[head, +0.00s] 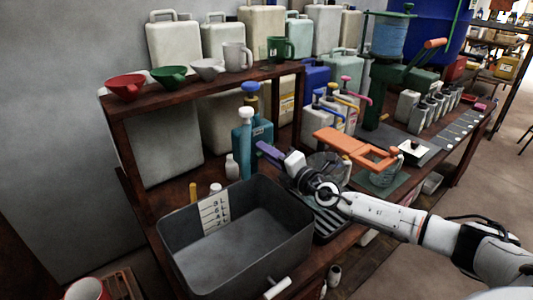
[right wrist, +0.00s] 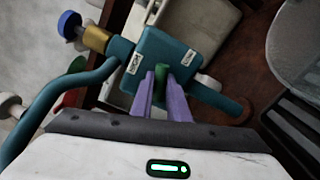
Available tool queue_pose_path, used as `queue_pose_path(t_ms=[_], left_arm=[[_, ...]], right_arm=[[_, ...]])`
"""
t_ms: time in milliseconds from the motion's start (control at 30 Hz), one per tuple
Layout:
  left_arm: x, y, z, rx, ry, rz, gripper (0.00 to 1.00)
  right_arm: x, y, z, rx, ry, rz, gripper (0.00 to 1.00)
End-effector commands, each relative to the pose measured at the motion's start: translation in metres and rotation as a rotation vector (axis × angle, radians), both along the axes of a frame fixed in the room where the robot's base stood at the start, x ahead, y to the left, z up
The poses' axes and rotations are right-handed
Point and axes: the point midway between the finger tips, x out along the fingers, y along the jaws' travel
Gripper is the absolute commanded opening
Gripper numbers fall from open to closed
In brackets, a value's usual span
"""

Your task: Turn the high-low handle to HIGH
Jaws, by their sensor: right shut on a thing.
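The high-low handle, a small green lever (right wrist: 161,73), stands out from a teal valve body (right wrist: 160,50) in the right wrist view. Two small white labels sit on that body, one on each side of the handle; I cannot read their lettering. My right gripper (right wrist: 164,82) has its purple fingers closed around the handle, which lies roughly between the labels. In the head view my right gripper (head: 266,150) reaches the teal body (head: 262,132) from the right, and its fingers hide the handle there. My left gripper is not in view.
A dark grey basin (head: 190,268) with a level scale stands in front. A shelf (head: 200,90) with funnels and mugs is behind at left. An orange lever (head: 355,148) stands close above my right forearm. A blue knob (right wrist: 68,25) and teal pipe (right wrist: 50,95) flank the valve.

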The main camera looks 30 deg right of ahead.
Motion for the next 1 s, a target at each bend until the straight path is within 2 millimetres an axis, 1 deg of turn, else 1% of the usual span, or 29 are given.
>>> queue_pose_path(t_ms=[100, 400, 1000], left_arm=[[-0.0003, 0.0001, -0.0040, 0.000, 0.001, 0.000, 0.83], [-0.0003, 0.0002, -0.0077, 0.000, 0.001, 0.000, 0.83], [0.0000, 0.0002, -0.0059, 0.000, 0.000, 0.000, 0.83]], right_arm=[[-0.0002, 0.0001, -0.0018, -0.093, -0.006, 0.001, 0.00], [-0.0001, -0.0001, -0.0010, -0.375, -0.029, 0.000, 0.00], [-0.0001, -0.0003, -0.0009, -0.943, -0.072, 0.000, 0.00]])
